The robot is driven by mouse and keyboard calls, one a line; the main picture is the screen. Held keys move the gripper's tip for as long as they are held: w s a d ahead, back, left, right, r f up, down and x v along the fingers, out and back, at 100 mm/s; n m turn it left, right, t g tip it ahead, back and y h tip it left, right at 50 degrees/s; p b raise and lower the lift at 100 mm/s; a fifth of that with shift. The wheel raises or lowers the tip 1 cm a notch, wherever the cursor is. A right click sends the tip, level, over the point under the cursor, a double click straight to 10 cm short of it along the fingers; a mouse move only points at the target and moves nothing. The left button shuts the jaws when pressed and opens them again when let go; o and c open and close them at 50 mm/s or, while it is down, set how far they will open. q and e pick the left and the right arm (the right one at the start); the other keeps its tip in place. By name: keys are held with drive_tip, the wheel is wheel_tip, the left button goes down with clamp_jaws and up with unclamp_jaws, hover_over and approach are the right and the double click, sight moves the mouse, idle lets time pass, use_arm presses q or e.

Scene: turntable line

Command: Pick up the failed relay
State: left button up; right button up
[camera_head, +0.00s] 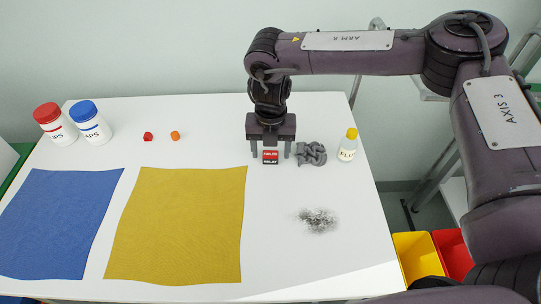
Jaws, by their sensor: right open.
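The failed relay (270,157) is a small block with a red upper part and a dark lower part, both with small lettering. It stands on the white table, right of the yellow mat. My right gripper (270,153) points down over it from above. Its two fingers are apart, one on each side of the relay, and I cannot tell whether they touch it. My left gripper is not in view.
A grey knotted object (311,153) lies close to the right finger, with a yellow-capped bottle (348,145) beyond it. A yellow mat (180,225) and a blue mat (60,222) cover the left. A dark smudge (318,220) marks the table front right.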

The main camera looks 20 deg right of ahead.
drive_tip(key=c, duration=1.1)
drive_tip(key=shift+o, duration=0.2)
drive_tip(key=shift+r, duration=0.1)
